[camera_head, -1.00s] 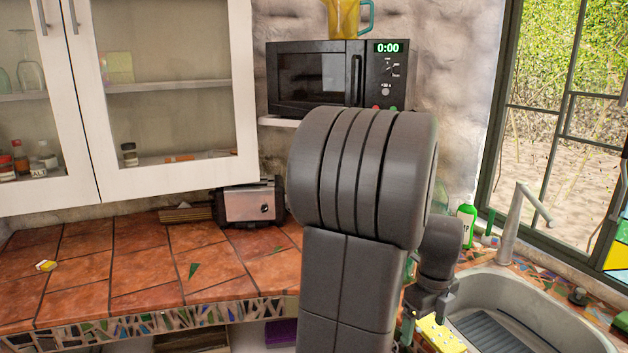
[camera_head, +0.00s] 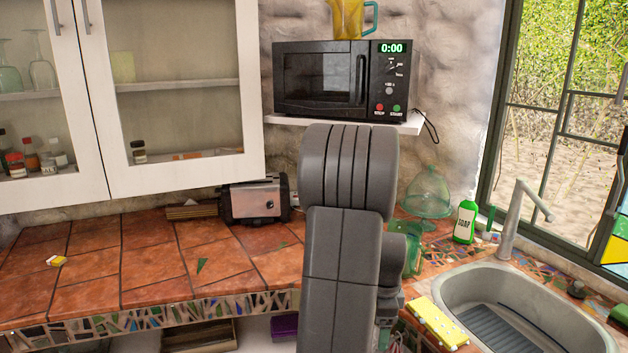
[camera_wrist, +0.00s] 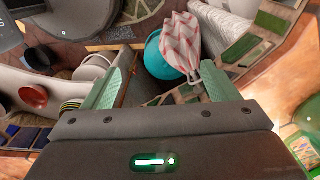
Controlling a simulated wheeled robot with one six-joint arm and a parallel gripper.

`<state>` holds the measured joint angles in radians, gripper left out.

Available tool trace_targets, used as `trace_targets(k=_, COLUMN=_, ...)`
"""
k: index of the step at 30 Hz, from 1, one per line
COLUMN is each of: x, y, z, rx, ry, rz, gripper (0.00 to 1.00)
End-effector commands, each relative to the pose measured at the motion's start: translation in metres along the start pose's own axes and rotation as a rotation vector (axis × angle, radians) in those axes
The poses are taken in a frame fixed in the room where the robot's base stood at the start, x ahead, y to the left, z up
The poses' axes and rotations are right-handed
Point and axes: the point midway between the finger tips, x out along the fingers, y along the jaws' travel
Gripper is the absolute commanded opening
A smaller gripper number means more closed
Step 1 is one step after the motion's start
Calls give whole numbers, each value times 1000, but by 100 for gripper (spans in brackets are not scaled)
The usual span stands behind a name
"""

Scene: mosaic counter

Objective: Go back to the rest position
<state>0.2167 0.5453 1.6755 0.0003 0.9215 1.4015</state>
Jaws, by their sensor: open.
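My gripper (camera_wrist: 160,84) shows in the wrist view with its two green fingers spread wide apart. Nothing is held between them. A teal round object and a red-and-white striped cloth show beyond the fingers, apart from them. In the head view my grey arm stands upright in the middle, in front of the counter. It hides most of my gripper there.
The tiled counter (camera_head: 150,262) is mostly clear at left, with a toaster (camera_head: 258,200) at the back. A microwave (camera_head: 340,78) sits on a shelf.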

Motion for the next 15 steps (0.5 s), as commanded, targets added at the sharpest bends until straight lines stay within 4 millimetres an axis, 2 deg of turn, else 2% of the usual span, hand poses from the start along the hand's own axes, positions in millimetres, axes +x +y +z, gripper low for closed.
trace_targets(k=15, x=45, y=-27, z=50, rx=-525, ry=0, rz=2, gripper=81)
